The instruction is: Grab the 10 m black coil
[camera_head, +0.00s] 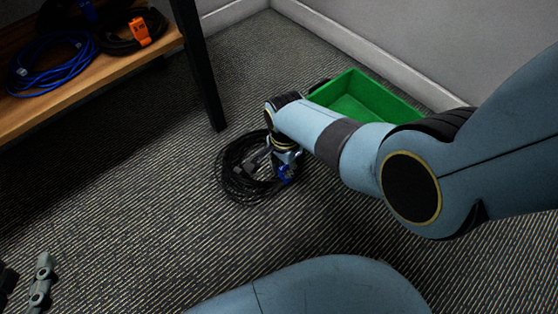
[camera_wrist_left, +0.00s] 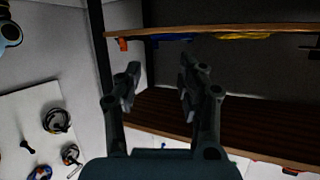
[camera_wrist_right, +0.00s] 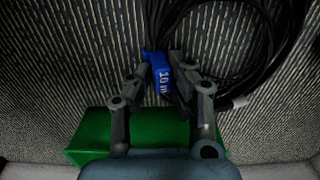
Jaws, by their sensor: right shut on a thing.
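The black coil (camera_head: 235,188) lies in loose loops on the carpet, and its loops also show at the upper right of the right wrist view (camera_wrist_right: 268,68). A blue tag (camera_wrist_right: 162,82) reading "10 m" is on it. My right gripper (camera_head: 284,168) points down at the coil's right side. Its fingers (camera_wrist_right: 159,70) are closed on the blue tag, which shows between the fingertips. My left gripper (camera_wrist_left: 157,78) has its fingers apart with nothing between them, facing the shelf. Part of it shows at the lower left of the head view.
A green bin (camera_head: 405,112) stands on the carpet behind my right forearm, near the wall. A wooden shelf (camera_head: 95,88) at upper left holds a blue cable (camera_head: 40,72) and dark coils, one with an orange tag (camera_head: 140,32). A dark shelf leg (camera_head: 205,90) stands behind the coil.

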